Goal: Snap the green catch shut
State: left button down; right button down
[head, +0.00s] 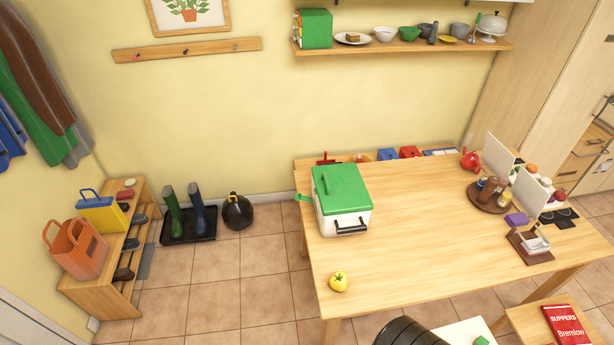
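A white cool box (345,222) with a green lid (341,188) stands on the left part of the wooden table. The lid lies down on the box, and a black handle (350,228) is on its front side. A small green catch (302,197) sticks out from the left side of the box, just below the lid and over the table's left edge. It looks swung out from the wall, but it is small here. Neither of my grippers is in view.
A yellow tomato-like fruit (338,282) lies near the table's front left corner. A round tray (487,198) with jars and a red teapot (470,160) stand at the right. The middle of the table is clear. Boots (198,208) stand on the floor left.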

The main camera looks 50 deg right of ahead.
aim_at(297, 197)
jog(key=z, duration=0.05)
jog(key=i, duration=1.95)
jog(key=z, duration=0.8)
